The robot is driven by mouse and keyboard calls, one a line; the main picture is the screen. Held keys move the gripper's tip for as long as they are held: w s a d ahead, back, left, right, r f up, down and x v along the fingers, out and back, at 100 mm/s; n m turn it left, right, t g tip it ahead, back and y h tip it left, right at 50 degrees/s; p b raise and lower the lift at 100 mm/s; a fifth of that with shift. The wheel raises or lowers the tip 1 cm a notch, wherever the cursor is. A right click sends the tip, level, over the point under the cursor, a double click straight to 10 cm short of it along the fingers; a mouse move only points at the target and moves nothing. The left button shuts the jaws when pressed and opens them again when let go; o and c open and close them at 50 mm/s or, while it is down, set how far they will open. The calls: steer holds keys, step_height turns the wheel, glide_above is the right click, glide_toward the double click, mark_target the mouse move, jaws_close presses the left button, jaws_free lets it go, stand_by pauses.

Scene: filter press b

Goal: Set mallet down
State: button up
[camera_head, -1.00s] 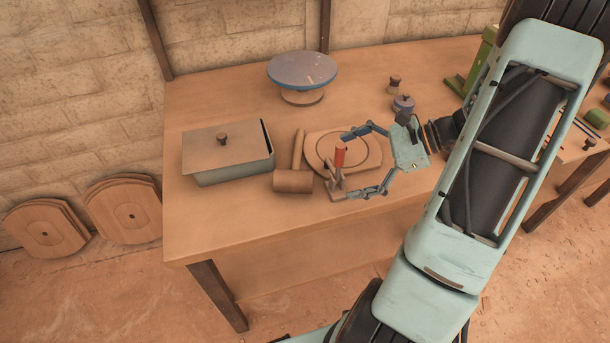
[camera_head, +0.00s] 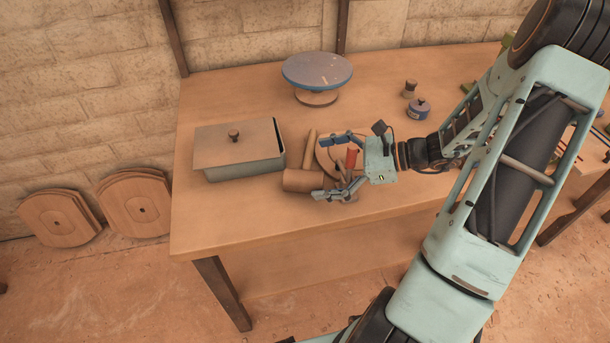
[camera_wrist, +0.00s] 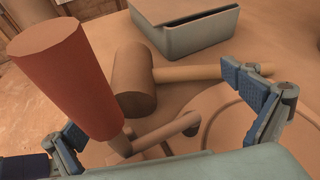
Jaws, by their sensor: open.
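The wooden mallet lies on the workbench, its thick round head (camera_head: 301,181) toward the front edge and its pale handle (camera_head: 309,149) pointing to the back. In the wrist view, the mallet head (camera_wrist: 134,80) is at centre left and the handle runs right. My gripper (camera_head: 322,168) is open and empty, with its fingers spread around the right side of the mallet. In the wrist view, the gripper (camera_wrist: 155,108) has one blue-padded finger at lower left and one at right, near the handle's end. I cannot tell whether a finger touches the mallet.
A red-handled metal piece (camera_head: 351,156) stands between my fingers, large in the wrist view (camera_wrist: 70,70). A round-marked board (camera_head: 326,150) lies beneath it. A lidded grey box (camera_head: 240,168) is left of the mallet. A turntable (camera_head: 317,70) and small jar (camera_head: 418,108) stand behind.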

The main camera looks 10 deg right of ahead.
steer(key=shift+w+a+f, duration=0.15)
steer(key=shift+a+f, duration=0.05)
steer(key=shift+a, duration=0.25)
